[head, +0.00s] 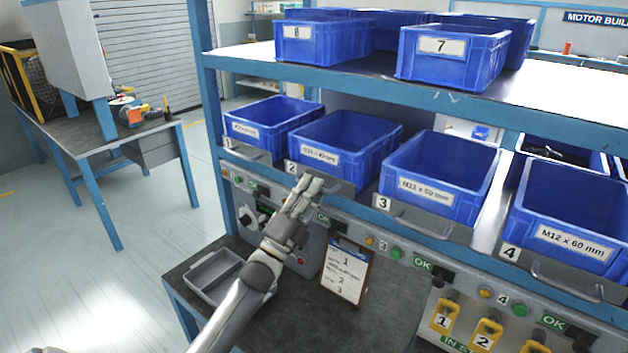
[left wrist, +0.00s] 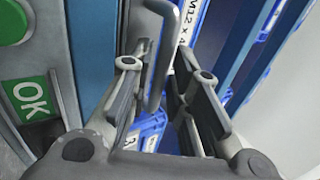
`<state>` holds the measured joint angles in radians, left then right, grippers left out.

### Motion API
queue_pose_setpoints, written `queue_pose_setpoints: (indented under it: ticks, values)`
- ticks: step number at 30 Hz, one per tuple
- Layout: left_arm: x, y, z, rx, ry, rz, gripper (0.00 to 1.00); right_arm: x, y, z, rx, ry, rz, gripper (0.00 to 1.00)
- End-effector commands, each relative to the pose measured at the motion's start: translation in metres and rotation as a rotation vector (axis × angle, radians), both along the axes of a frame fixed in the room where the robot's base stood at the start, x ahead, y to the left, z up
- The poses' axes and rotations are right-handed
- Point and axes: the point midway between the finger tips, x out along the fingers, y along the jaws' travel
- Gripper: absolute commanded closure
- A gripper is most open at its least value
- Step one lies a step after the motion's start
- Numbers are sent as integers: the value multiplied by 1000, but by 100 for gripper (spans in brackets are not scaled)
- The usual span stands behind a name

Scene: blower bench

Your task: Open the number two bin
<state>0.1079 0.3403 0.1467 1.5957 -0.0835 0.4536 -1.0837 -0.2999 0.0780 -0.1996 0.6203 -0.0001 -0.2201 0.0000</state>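The number two bin (head: 360,140) is a blue open-topped bin on the middle shelf, behind a small "2" tag (head: 291,167). It sits about level with its neighbours. A grey bar handle (head: 335,184) is below its front label. My left gripper (head: 309,184) is at the left part of this handle. In the left wrist view, the fingers of my left gripper (left wrist: 165,85) are apart, with the grey handle bar (left wrist: 163,50) between them. Whether either finger touches the bar is unclear. My right gripper is not in view.
The number 3 bin (head: 440,172) and number 4 bin (head: 570,215) stand to the right, with similar handles. A clipboard (head: 345,272) hangs below my gripper. Green OK signs (head: 423,264) and buttons line the panel. A grey tray (head: 213,275) lies at lower left.

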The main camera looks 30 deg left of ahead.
Motion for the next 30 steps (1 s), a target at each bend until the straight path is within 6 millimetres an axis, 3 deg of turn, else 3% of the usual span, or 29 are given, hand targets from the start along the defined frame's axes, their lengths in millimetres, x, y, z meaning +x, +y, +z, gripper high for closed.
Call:
queue_pose_setpoints:
  ticks: [13, 18, 30]
  values:
    - [10, -1, 6, 0, 1, 0, 81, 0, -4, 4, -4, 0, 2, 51]
    - [10, -1, 6, 0, 1, 0, 100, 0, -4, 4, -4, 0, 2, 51]
    - [8, -1, 6, -1, 2, -1, 100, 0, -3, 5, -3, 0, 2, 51]
